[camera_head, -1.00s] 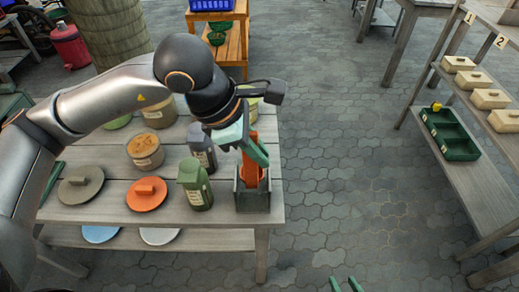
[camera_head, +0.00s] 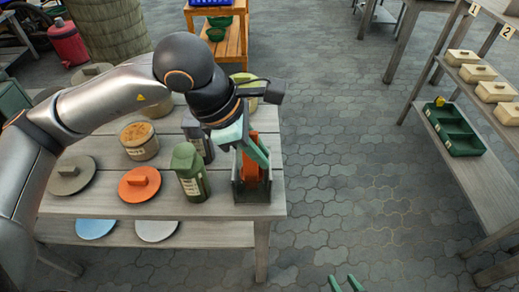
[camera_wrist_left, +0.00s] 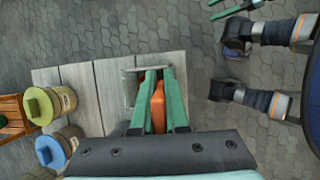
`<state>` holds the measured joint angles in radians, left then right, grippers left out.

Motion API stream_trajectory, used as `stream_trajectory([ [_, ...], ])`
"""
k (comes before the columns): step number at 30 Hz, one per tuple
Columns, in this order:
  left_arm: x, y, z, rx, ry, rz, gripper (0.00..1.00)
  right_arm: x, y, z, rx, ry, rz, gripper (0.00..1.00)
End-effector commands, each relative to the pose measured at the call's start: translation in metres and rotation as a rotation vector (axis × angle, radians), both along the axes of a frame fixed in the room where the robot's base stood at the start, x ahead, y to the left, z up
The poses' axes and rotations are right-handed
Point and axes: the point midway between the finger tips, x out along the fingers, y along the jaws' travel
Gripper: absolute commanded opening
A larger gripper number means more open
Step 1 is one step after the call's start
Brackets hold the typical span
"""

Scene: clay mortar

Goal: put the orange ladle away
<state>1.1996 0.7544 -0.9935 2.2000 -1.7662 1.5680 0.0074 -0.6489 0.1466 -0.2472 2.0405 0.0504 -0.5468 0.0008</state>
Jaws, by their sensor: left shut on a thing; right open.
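The orange ladle (camera_head: 250,167) is upright at the front right corner of the wooden table, its lower part inside an open grey holder (camera_head: 252,193). My left gripper (camera_head: 257,150) points down over the holder, shut on the ladle. In the left wrist view the ladle (camera_wrist_left: 158,108) shows between the green fingers, with the holder's rim (camera_wrist_left: 130,88) around their tips. Whether the ladle touches the holder's bottom is hidden. My right gripper (camera_head: 346,284) shows only its green fingertips at the bottom edge, apart and empty, over the floor.
A green bottle (camera_head: 190,172) and a dark grey bottle (camera_head: 197,137) stand close left of the holder. An orange lid (camera_head: 139,184), a grey lid (camera_head: 71,175) and a jar (camera_head: 139,141) are further left. A shelf with a green tray (camera_head: 453,130) is right, beyond open paving.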

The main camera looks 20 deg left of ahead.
Motion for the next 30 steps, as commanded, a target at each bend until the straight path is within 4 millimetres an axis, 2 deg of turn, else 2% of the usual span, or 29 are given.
stream_trajectory([
  [2, 0.0, 0.0, 0.0, 0.0, 0.0, 0.0, 0.0, 0.0, 0.0, 0.0, -0.001, 0.0, -0.001, 0.49],
  [3, 0.0, 0.0, 0.0, 0.0, 0.0, 0.0, 0.16, 0.0, 0.0, 0.0, -0.001, 0.0, -0.001, 0.49],
  [11, 0.0, 0.0, 0.0, 0.0, 0.0, 0.0, 0.46, 0.002, -0.001, 0.0, -0.001, -0.003, -0.001, 0.49],
  [19, 0.0, 0.0, 0.001, 0.0, 0.0, 0.0, 0.47, 0.003, -0.001, 0.0, -0.001, -0.004, -0.001, 0.49],
  [22, -0.001, 0.003, 0.007, 0.0, -0.002, 0.001, 0.47, 0.003, -0.001, 0.001, -0.001, -0.004, -0.001, 0.49],
  [26, -0.006, 0.009, 0.026, -0.001, -0.004, 0.0, 0.47, 0.003, -0.001, 0.003, -0.001, -0.004, -0.001, 0.49],
  [30, -0.013, 0.021, 0.054, 0.0, -0.006, 0.001, 0.47, 0.003, 0.0, 0.006, -0.001, -0.004, -0.001, 0.49],
])
